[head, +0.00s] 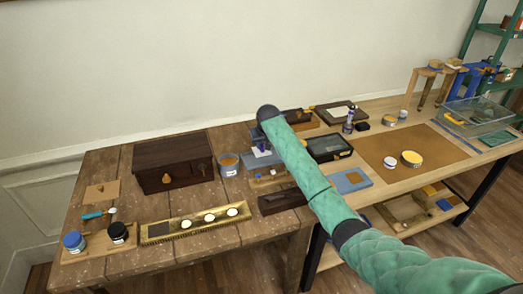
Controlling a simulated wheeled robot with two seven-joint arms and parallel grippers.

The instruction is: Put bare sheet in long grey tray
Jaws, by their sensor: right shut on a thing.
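My right arm comes in from the lower right and bends over the middle of the bench. Its gripper (264,166) points down beyond the bend, small and partly covered by the arm. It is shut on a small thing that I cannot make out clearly. A long, low, dark holder (281,200) lies just in front of it, partly behind the arm. A flat blue-grey piece with a brown square (350,182) lies right of the arm. I cannot tell for sure which thing is the bare sheet or the long grey tray. My left gripper is out of view.
A dark wooden chest (172,163) and a blue-grey can (229,165) stand left of the gripper. A gilt piece (190,224) with white discs lies at the front. Two jars (75,242) stand at the left. A brown mat (414,147) covers the right table.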

